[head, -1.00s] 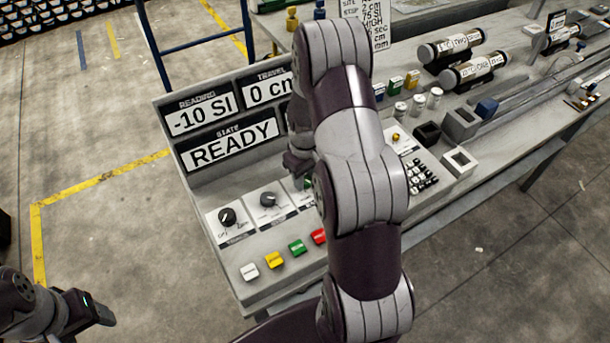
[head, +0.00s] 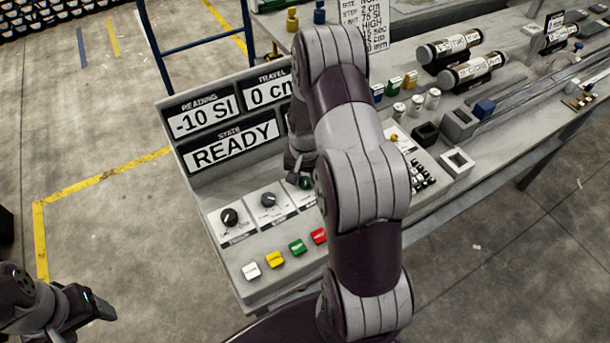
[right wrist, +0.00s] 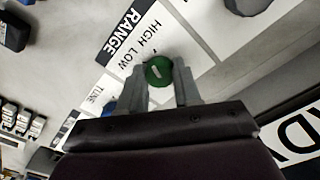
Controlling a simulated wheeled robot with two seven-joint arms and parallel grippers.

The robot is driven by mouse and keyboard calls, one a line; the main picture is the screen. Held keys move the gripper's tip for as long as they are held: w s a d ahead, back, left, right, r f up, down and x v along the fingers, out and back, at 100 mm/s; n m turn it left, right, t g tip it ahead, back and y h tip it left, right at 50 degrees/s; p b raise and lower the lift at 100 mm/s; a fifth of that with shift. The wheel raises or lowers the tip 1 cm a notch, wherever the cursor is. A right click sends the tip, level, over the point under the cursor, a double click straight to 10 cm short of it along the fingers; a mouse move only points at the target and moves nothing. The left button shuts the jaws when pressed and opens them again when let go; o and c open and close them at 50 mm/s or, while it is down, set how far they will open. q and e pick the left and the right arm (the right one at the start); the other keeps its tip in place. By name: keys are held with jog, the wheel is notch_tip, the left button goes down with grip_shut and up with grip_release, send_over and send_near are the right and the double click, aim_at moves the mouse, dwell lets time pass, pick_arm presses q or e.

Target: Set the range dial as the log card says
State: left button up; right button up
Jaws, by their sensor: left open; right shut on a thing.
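The green range dial (right wrist: 158,71) sits between the fingertips of my right gripper (right wrist: 160,84) in the right wrist view. The fingers are shut on it. The label (right wrist: 128,40) beside it reads RANGE, with HIGH and LOW; I cannot tell clearly which one the dial's pale mark points to. In the head view only a sliver of the green dial (head: 306,183) shows below my right gripper (head: 298,165), which my arm partly hides. My left gripper (head: 97,305) is open and empty at the lower left.
The console displays (head: 233,148) read -10 SI, 0 cm and READY. Two black dials (head: 268,199) and white, yellow, green and red buttons (head: 297,247) lie close to the range dial. Labelled core tubes (head: 468,72) and small blocks occupy the bench to the right.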

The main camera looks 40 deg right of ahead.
aim_at(305, 180)
jog(key=shift+m, duration=0.8)
jog(key=o, duration=1.1)
jog(key=shift+c, duration=0.2)
notch_tip(305, 180, up, 13)
jog(key=shift+b, duration=0.45)
jog(key=shift+f, duration=0.15)
